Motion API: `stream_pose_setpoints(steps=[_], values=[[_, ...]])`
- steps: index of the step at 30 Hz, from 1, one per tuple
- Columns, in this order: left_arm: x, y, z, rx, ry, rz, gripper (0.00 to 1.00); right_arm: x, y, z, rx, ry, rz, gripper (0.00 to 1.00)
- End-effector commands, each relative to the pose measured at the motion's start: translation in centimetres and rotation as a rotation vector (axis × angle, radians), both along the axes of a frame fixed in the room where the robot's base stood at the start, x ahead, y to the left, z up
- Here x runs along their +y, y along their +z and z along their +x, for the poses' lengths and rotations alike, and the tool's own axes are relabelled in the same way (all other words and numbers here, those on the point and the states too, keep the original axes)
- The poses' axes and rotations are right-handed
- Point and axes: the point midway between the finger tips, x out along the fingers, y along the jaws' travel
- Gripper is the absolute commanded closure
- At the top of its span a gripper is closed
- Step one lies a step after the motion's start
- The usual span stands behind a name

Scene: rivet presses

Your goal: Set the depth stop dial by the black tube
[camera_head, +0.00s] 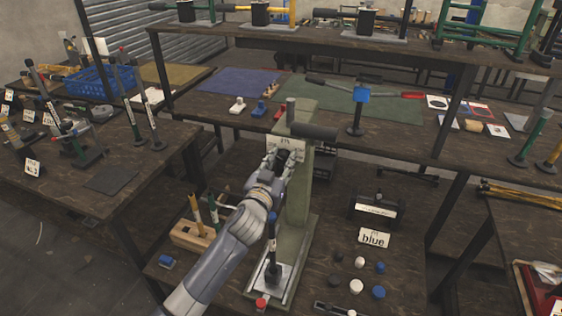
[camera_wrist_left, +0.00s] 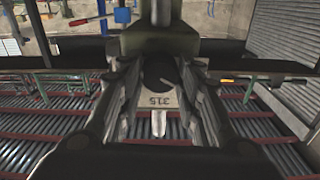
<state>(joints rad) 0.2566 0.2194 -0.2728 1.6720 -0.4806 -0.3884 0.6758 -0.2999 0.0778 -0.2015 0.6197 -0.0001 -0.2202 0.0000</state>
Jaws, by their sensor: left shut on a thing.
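A green press (camera_head: 300,190) stands on the lower bench, with a thick black tube (camera_head: 313,131) sticking out sideways near its top. Below the tube, on the press front, is a pale plate (camera_head: 290,142) with a small number, also seen in the left wrist view (camera_wrist_left: 160,101). A round black dial (camera_wrist_left: 160,72) sits by this plate, between my fingers. My left gripper (camera_head: 280,160) reaches up to the press front and is shut on the dial. Its fingers partly hide the dial in the head view. My right gripper is not in view.
A "blue" card (camera_head: 374,239) and several caps (camera_head: 356,286) lie to the right. A wooden block with handles (camera_head: 193,235) is at left. A shelf runs behind.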

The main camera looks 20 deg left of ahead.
Motion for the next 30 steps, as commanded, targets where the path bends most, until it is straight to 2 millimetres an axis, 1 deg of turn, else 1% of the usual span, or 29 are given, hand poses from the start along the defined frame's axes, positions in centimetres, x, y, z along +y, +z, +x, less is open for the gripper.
stream_pose_setpoints(steps=[5,11,17,30], values=[[0.0,0.0,0.0,-0.001,0.0,0.015,0.91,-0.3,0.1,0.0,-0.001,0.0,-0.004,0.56],[0.0,0.1,0.0,-0.003,0.0,0.088,0.91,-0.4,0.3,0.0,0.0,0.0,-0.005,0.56],[0.0,0.1,0.0,-0.009,0.0,0.234,0.91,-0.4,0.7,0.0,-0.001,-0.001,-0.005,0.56],[-0.1,0.1,0.0,-0.023,-0.001,0.649,0.91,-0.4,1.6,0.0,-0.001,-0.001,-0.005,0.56]])
